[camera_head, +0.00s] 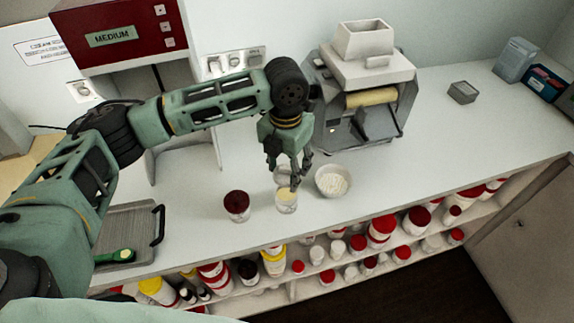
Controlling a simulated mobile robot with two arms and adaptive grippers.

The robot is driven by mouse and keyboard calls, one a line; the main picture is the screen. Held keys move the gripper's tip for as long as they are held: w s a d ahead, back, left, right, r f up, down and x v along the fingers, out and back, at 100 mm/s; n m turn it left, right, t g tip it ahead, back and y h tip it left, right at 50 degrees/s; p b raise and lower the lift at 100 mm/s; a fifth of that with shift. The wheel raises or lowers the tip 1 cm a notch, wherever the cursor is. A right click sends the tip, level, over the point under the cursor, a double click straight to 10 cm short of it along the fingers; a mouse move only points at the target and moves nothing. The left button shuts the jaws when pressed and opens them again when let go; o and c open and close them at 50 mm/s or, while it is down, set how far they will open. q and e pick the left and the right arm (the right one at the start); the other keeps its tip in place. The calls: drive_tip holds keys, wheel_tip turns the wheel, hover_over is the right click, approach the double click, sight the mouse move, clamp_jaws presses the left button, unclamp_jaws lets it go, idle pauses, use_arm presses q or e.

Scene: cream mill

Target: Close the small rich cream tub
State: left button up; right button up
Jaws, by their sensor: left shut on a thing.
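A small clear tub (286,203) with pale yellow cream in it stands upright on the white counter, near its front edge. My left gripper (294,183) points down right at the tub's back rim, its fingers closed on a thin, clear piece (282,173) that looks like the tub's lid. This piece stands up behind the tub's opening, which shows uncovered. The fingers hide part of the piece, and I cannot tell whether it touches the rim. My right gripper is not in view.
A dark red-topped jar (237,206) stands left of the tub, and a bowl of white stuff (333,181) close on its right. Behind is a grey roller mill (365,85). A grey tray (128,220) lies at left.

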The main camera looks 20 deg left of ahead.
use_arm(q)
drive_tip(key=shift+a+f+b, duration=0.1)
drive_tip(key=shift+f+b, duration=0.25)
drive_tip(key=shift+b, duration=0.05)
drive_tip(key=shift+f+b, duration=0.55)
drive_tip(key=shift+b, duration=0.1)
wheel_tip(320, 180, down, 3)
drive_tip(key=b, duration=0.3)
drive_tip(key=shift+f, duration=0.8)
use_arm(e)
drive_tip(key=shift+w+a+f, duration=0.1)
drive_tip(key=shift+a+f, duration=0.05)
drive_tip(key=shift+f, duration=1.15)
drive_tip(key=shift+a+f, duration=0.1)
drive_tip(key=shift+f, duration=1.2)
use_arm(q)
drive_tip(key=shift+p, duration=0.3)
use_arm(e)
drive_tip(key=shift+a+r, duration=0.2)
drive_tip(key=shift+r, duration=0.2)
use_arm(q)
drive_tip(key=shift+p, duration=0.5)
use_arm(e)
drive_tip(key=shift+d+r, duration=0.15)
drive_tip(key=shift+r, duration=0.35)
use_arm(q)
drive_tip(key=shift+f, duration=0.35)
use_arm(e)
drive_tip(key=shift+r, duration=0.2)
